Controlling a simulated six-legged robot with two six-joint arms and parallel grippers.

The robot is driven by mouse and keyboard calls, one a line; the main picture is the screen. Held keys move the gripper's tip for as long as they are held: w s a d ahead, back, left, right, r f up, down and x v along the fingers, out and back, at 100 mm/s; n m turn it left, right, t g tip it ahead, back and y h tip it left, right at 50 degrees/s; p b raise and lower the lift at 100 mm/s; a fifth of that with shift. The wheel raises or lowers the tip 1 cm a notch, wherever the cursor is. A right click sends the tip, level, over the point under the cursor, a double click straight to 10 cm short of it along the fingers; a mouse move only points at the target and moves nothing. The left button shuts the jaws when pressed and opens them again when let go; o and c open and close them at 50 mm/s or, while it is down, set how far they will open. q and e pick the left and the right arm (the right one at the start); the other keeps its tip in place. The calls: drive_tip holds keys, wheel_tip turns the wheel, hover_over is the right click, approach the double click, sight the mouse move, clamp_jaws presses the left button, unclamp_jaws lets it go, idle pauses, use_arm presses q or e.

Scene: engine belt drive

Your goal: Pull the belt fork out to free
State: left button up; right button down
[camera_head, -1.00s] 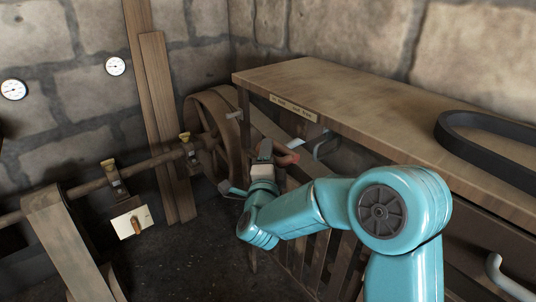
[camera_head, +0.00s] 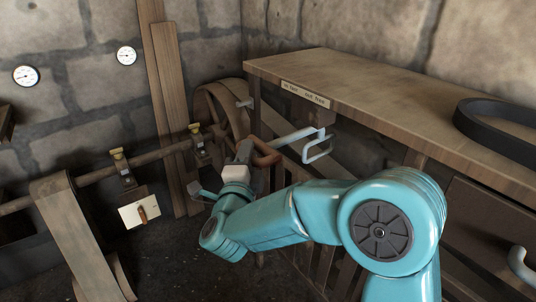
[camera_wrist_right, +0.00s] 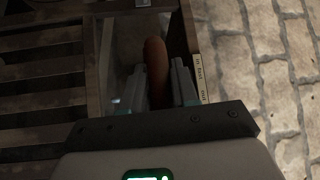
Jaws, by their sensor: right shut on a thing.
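The belt fork shows in the head view as a red-brown handle (camera_head: 267,153) with a pale metal rod and an open loop (camera_head: 318,149) at its right end, below the bench's front edge. My right gripper (camera_head: 247,154) is shut on the handle. In the right wrist view, the handle (camera_wrist_right: 155,68) stands between the two fingers of the right gripper (camera_wrist_right: 158,98). A label (camera_head: 305,95) on the bench edge above the fork has the words "in" and "out free". I cannot tell whether the loop touches a belt. My left gripper is out of view.
The wooden bench (camera_head: 350,95) is to the right, with a black belt loop (camera_head: 500,125) on it. A wooden wheel (camera_head: 205,108) and a shaft (camera_head: 85,180) are behind and left of my gripper. A small plate with a handle (camera_head: 139,212) hangs below the shaft.

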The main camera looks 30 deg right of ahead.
drive_tip(key=shift+a, duration=0.5)
drive_tip(key=c, duration=1.3)
unclamp_jaws()
drive_tip(key=o, duration=0.3)
drive_tip(key=shift+a, duration=0.25)
drive_tip(key=shift+o, duration=0.2)
drive_tip(key=shift+d, duration=0.2)
drive_tip(key=v, duration=1.6)
drive_tip(key=shift+s+b, duration=0.2)
drive_tip(key=shift+b, duration=0.25)
